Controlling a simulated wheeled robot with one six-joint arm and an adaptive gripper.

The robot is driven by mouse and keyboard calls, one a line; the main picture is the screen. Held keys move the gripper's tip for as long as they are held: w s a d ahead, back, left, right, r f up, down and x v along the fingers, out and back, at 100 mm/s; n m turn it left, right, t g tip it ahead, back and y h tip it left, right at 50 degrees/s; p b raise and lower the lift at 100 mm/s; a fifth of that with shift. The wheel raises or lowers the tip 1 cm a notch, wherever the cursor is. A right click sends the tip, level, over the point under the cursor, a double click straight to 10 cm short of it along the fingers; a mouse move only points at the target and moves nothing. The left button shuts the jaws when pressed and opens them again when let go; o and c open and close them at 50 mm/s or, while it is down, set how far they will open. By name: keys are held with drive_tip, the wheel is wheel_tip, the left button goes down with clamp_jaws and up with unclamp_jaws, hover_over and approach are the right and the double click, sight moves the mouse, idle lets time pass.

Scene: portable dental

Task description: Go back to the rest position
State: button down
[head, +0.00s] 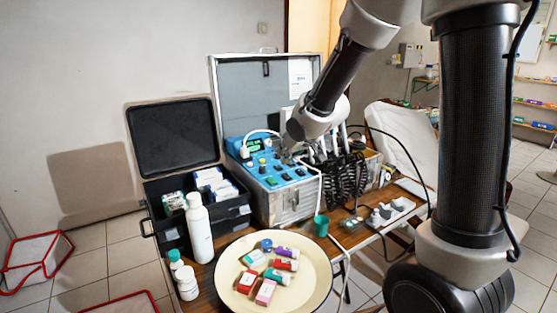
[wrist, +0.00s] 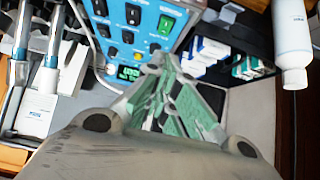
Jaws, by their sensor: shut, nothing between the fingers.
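My gripper shows in the wrist view (wrist: 162,66) with its fingers together and nothing between them. Behind its tips is the blue control panel (wrist: 120,32) with a lit green switch and several black knobs. In the head view my arm reaches down from the top right to the dental unit's blue panel (head: 284,177). My wrist hides part of the unit there, and the fingertips are hard to make out. I cannot tell whether they touch the panel.
A black case (head: 213,213) with boxes stands left of the metal unit (head: 292,204). White bottles (head: 199,228) stand before it. A cream basin (head: 235,297) holds small boxes and tubes. Black coiled hoses (head: 346,181) hang at the unit's right, near a green cup (head: 321,225).

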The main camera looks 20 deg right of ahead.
drive_tip(key=shift+s+d+r, duration=0.1)
drive_tip(key=shift+s+r, duration=0.2)
drive_tip(key=shift+s, duration=0.15)
drive_tip(key=s+d+f+g+h, duration=0.2)
drive_tip(key=s+d, duration=0.2)
drive_tip(key=s, duration=0.2)
drive_tip(key=s+d+f+g+h, duration=0.1)
drive_tip(key=s+d+g, duration=0.25)
drive_tip(key=s, duration=0.25)
drive_tip(key=s+d+r+m, duration=0.1)
drive_tip(key=s+d+r, duration=0.2)
drive_tip(key=s, duration=0.6)
drive_tip(key=s+d+r+m+t, duration=0.1)
drive_tip(key=s+d+r+m, duration=0.1)
drive_tip(key=s+r, duration=0.6)
drive_tip(key=shift+s+d+m, duration=0.3)
drive_tip(key=shift+s+d, duration=0.4)
drive_tip(key=shift+s, duration=0.5)
